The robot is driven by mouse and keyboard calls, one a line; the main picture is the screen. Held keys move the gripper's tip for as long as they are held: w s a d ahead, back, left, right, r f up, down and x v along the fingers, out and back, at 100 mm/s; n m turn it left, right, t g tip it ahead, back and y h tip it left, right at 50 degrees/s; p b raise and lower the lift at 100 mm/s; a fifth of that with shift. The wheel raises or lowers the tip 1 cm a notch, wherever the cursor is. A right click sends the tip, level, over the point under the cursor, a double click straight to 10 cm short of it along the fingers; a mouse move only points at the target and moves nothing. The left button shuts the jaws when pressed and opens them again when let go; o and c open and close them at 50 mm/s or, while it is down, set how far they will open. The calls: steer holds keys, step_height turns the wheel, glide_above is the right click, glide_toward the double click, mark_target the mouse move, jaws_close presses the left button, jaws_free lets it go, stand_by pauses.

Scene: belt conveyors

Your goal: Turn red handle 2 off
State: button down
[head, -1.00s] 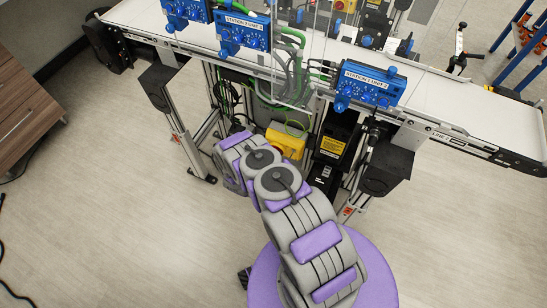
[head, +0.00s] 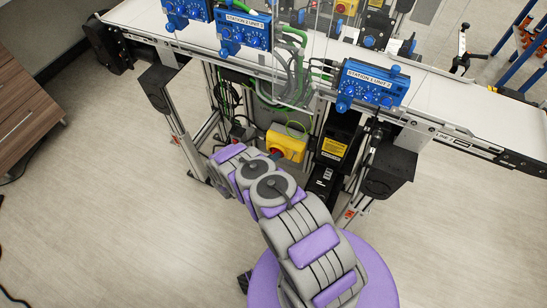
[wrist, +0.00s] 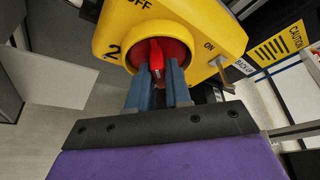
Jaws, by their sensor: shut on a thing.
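Red handle 2 (wrist: 155,54) sits in the round collar of a yellow switch box (wrist: 228,38), which also shows in the head view (head: 289,145) under the conveyor. The box carries a "2" at left, "OFF" at the top and "ON" at right. My gripper (wrist: 158,68) has its two blue fingers on either side of the handle, shut on it. The handle stands roughly upright in the wrist view. Its lower part is partly hidden by the fingers. In the head view my arm hides most of the gripper.
The conveyor (head: 310,55) runs above the box, with blue station units (head: 372,84) on its front. A black box with a yellow label (head: 338,140) stands right of the switch box. Frame legs and cables are close by. The floor (head: 110,210) at left is clear.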

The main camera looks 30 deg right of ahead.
steer(key=shift+w+a, duration=0.15)
steer(key=shift+w, duration=0.05)
steer(key=c, duration=1.1)
jaws_free()
steer(key=shift+c, duration=0.2)
steer(key=shift+s, duration=0.1)
steer(key=p+v, duration=0.3)
steer(key=v, duration=1.4)
steer(key=shift+a+p, duration=0.2)
steer(key=shift+p, duration=0.15)
steer(key=shift+f, duration=0.1)
